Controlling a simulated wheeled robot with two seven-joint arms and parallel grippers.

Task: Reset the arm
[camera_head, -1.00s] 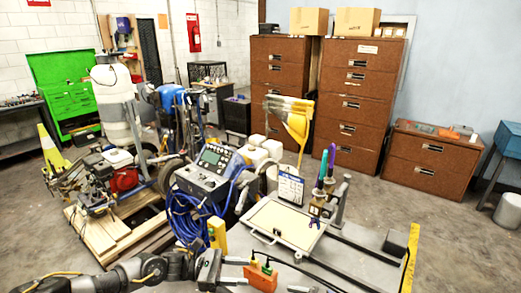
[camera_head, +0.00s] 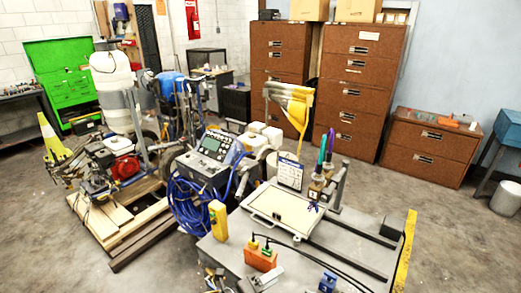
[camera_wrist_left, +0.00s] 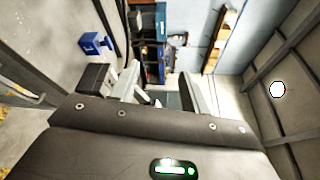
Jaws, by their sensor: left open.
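My left gripper (camera_wrist_left: 160,92) shows in the left wrist view, with its two pale fingers apart and nothing between them. The wrist view is turned on its side and looks across the room towards a blue wall. In the head view the left arm is no longer plain to see. Small metal parts show at the bottom edge, and I cannot tell whether any belong to the gripper. My right gripper is in neither view.
The grey workbench (camera_head: 350,262) fills the lower right, with an orange box (camera_head: 261,259), a cream-lidded case (camera_head: 281,214) and a blue block (camera_head: 328,282). A line striper with a control panel (camera_head: 206,157) and blue hose (camera_head: 193,207) stands left. Brown cabinets (camera_head: 352,90) stand behind.

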